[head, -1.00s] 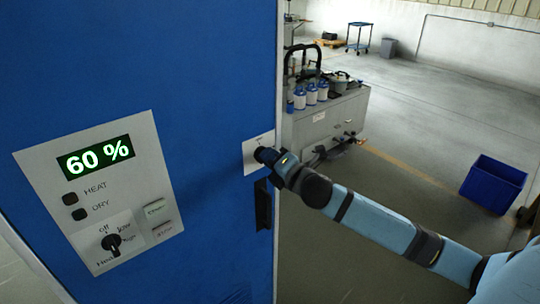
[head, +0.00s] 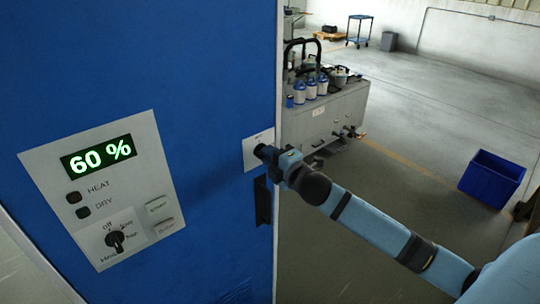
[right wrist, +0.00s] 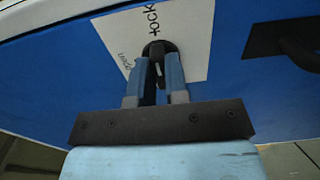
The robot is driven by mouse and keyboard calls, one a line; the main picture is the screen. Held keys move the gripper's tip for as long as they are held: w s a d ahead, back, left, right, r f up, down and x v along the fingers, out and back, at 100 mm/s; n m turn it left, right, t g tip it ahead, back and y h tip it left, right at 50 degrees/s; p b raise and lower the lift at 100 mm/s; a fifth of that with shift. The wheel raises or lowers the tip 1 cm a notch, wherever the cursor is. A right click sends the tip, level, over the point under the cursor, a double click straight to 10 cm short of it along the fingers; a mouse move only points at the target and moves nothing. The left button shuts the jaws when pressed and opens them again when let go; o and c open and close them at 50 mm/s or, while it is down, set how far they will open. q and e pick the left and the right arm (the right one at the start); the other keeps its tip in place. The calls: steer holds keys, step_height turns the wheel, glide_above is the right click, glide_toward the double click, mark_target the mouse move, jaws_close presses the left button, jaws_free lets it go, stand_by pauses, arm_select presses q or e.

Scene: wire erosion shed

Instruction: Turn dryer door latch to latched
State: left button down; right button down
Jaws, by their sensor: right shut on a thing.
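The blue dryer door (head: 210,90) fills the left of the head view. Its latch is a dark knob on a white plate (head: 255,143) near the door's right edge. My right gripper (head: 268,153) is at the latch, its arm coming in from the right. In the right wrist view the two fingers of my right gripper (right wrist: 160,75) are shut on the dark latch (right wrist: 158,48), in front of the white plate (right wrist: 193,30) with printed words, partly hidden. A black door handle (head: 262,200) is just below the plate. My left gripper is not in view.
A control panel (head: 160,185) with a "60 %" display, buttons and a dial is on the door at left. A grey cabinet (head: 325,118) with bottles stands behind, right of the door. A blue bin (head: 492,180) is on the floor at right.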

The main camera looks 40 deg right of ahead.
steer(key=shift+r, duration=0.1)
steer(key=c, duration=1.1)
jaws_free()
steer(key=shift+s+d+b, duration=0.2)
steer(key=shift+s+b, duration=0.35)
steer(key=shift+s, duration=1.75)
steer(key=shift+s+d+b, duration=0.2)
steer(key=shift+s+b, duration=0.35)
steer(key=shift+s, duration=1.7)
steer(key=shift+s+d+b, duration=0.2)
steer(key=shift+s+b, duration=0.35)
steer(key=shift+s, duration=1.75)
